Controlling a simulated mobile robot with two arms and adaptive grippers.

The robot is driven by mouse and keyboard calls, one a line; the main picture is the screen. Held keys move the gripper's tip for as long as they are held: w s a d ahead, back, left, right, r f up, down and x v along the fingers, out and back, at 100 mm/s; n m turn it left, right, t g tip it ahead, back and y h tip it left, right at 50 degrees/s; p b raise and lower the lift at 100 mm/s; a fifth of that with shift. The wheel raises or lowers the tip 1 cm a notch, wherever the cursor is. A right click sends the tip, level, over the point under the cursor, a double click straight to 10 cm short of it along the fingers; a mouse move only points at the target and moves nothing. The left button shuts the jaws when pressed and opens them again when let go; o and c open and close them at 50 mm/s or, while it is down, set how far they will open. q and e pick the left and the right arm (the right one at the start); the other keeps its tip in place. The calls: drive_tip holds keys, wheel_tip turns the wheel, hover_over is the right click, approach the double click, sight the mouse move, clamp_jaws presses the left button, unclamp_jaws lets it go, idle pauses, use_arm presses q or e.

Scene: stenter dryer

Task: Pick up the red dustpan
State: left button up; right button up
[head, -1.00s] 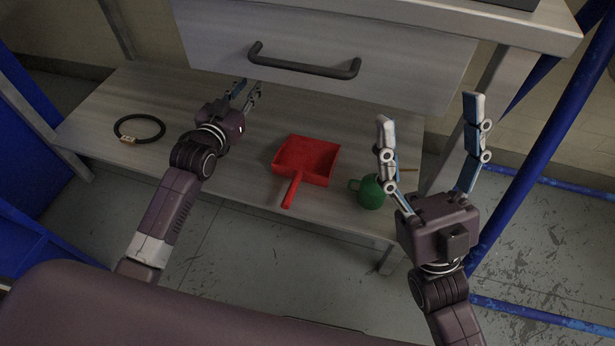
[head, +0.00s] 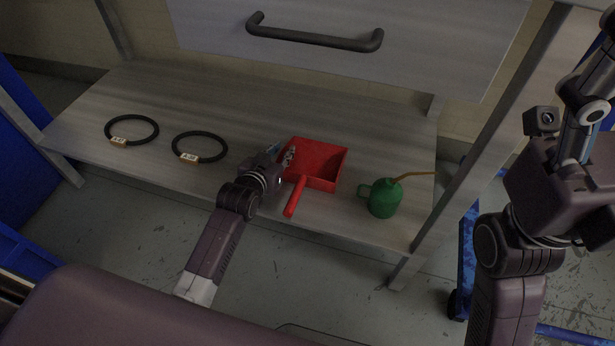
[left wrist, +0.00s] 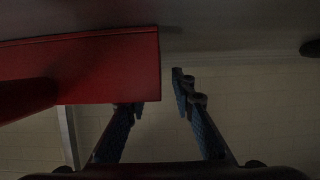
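The red dustpan (head: 318,162) lies on the lower wooden shelf, its handle (head: 295,196) pointing to the front edge. My left gripper (head: 285,156) is at the left side of the pan in the head view. In the left wrist view, the dustpan (left wrist: 100,68) fills the upper left. The left gripper's fingers (left wrist: 160,90) are apart there, and the pan's edge lies between them. The pan hides the tip of one finger, and contact cannot be told. My right gripper (head: 592,100) is raised at the right edge of the head view, partly cut off, away from the dustpan.
A green oil can (head: 384,198) with a thin spout stands right of the dustpan. Two black rings with tags (head: 132,130) (head: 200,147) lie to the left. A drawer with a dark handle (head: 312,38) hangs above the shelf (head: 240,95). A table leg stands at right.

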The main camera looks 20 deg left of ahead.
use_arm(q)
drive_tip(key=shift+b+x, duration=0.4)
drive_tip(key=shift+x, duration=0.65)
drive_tip(key=shift+c, duration=0.6)
clamp_jaws()
drive_tip(key=shift+r, duration=0.1)
